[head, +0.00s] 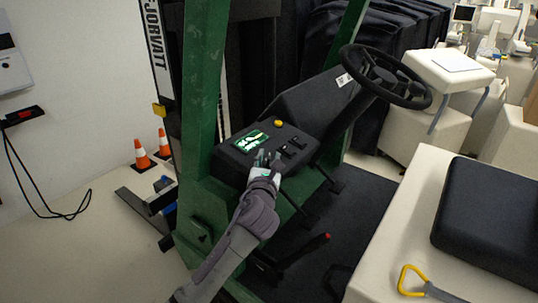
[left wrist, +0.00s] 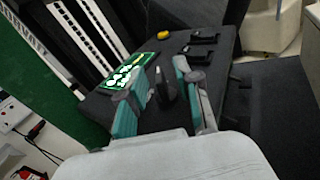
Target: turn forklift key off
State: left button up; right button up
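The forklift's dark control panel (head: 262,143) has a lit green display (head: 250,141); it also fills the middle of the left wrist view (left wrist: 215,75). My left gripper (head: 267,158) is at the panel's near edge, below the display. In the left wrist view its two teal-padded fingers (left wrist: 162,74) are apart. A small grey upright piece, apparently the key (left wrist: 163,88), stands between them, with gaps seen on both sides. Its turned position cannot be made out. In the head view the gripper hides it. My right gripper is not in view.
A yellow button (head: 278,124) and black switches (head: 293,146) sit on the panel close to the gripper. The steering wheel (head: 428,96) is to the right. A green post (head: 200,100) stands left of the panel. The seat (head: 490,220) is at the right.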

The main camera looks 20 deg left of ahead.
pick_arm(q)
jog(key=shift+w, duration=0.5)
grip_shut()
jog(key=shift+f+n+y, duration=0.1)
jog(key=shift+n+y, duration=0.2)
jog(key=shift+n+y+b, duration=0.5)
jog(key=shift+y+b, duration=0.1)
jog(key=shift+y, duration=0.2)
jog(key=n+g+y+b, duration=0.1)
jog(key=n+g+y, duration=0.1)
jog(key=n+y, duration=0.1)
jog(key=n+g+y+b, duration=0.1)
jog(key=n+y+b, duration=0.1)
jog(key=n+y, duration=0.1)
jog(key=shift+g+y, duration=0.4)
jog(key=shift+y, duration=0.3)
jog(key=n+g+y+b, duration=0.2)
jog(key=n+g+y, duration=0.1)
jog(key=g, duration=0.1)
jog(key=shift+f+n+b, duration=0.1)
jog(key=shift+n+b, duration=0.25)
jog(key=shift+n, duration=0.05)
jog(key=shift+n+g+y+b, duration=1)
jog(key=shift+n+g+b, duration=0.25)
jog(key=shift+g, duration=0.35)
jog(key=shift+a, duration=0.1)
